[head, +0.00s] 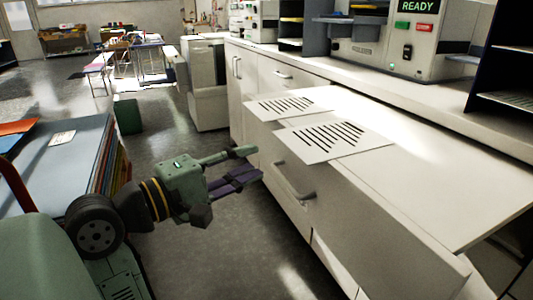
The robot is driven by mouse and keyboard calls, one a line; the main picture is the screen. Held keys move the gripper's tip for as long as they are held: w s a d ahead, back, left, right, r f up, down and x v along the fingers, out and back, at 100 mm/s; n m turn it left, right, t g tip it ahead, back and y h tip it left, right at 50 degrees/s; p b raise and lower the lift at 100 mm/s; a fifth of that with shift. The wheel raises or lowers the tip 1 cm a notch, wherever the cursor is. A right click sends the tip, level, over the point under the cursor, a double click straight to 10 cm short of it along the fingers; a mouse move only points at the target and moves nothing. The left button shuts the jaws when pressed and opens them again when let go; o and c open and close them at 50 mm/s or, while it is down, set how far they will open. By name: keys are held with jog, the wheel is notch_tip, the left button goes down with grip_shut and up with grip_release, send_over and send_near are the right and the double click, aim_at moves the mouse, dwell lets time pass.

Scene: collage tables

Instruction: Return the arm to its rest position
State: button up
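My arm comes in from the lower left, with its dark round joint and yellow-banded wrist in view. My gripper (259,161) is at its end, pointing right toward the white cabinet fronts. A green finger shows above and a dark purple finger below, with a gap between their tips. The gripper looks open, and I see nothing between the fingers. It appears to be above the floor, in front of the cabinet handle (293,182); whether it touches the cabinet I cannot tell.
Two slotted white sheets (318,154) lie on the white counter (440,165) at right. A machine with a READY display (418,7) stands behind. A table with stacked boards (80,150) is close on the left. Grey floor (205,250) lies between; a green box (128,116) stands farther back.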

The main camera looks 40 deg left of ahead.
jog(key=shift+s+a, duration=0.1)
jog(key=shift+s, duration=0.95)
